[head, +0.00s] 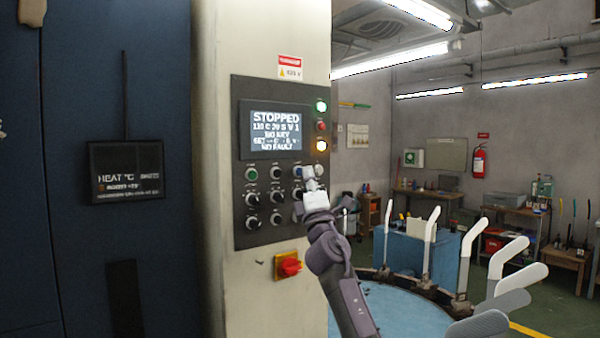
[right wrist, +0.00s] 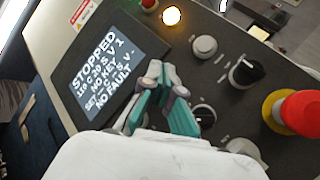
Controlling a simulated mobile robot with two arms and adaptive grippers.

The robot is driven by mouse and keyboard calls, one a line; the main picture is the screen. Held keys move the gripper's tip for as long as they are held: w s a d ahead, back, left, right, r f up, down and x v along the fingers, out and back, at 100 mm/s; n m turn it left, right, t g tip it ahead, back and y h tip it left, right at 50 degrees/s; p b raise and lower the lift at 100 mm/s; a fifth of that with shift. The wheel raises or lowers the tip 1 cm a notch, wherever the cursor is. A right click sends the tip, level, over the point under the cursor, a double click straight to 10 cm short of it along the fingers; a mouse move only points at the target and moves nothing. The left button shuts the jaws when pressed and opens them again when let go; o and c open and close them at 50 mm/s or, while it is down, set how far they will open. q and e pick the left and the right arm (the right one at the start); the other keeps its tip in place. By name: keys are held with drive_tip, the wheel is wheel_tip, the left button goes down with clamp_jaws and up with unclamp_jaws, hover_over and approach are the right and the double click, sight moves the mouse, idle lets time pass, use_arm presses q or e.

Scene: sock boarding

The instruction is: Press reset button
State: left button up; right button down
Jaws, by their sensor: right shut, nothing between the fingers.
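The control panel (head: 243,225) on the cream column carries several buttons and knobs. Its small labels are too small to read, so I cannot tell which is the reset button. My right gripper (head: 309,174) is shut and empty in front of the panel's right side, hiding some controls. In the right wrist view my right gripper (right wrist: 163,75) has its fingertips between the screen and a pale round push button (right wrist: 204,46). I cannot tell whether the fingertips touch the panel. The screen (head: 276,131) reads STOPPED and NO FAULT. My left gripper is not in view.
Green (head: 321,105), red and amber (head: 321,145) lamps sit right of the screen; green and amber look lit. A red knob on a yellow plate (head: 289,266) is below the panel. White boarding forms (head: 430,222) stand around a blue round table at right.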

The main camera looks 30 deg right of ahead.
drive_tip(key=s+p, duration=0.2)
drive_tip(key=s, duration=0.1)
drive_tip(key=s+p, duration=0.2)
drive_tip(key=shift+d, duration=0.25)
idle(0.8)
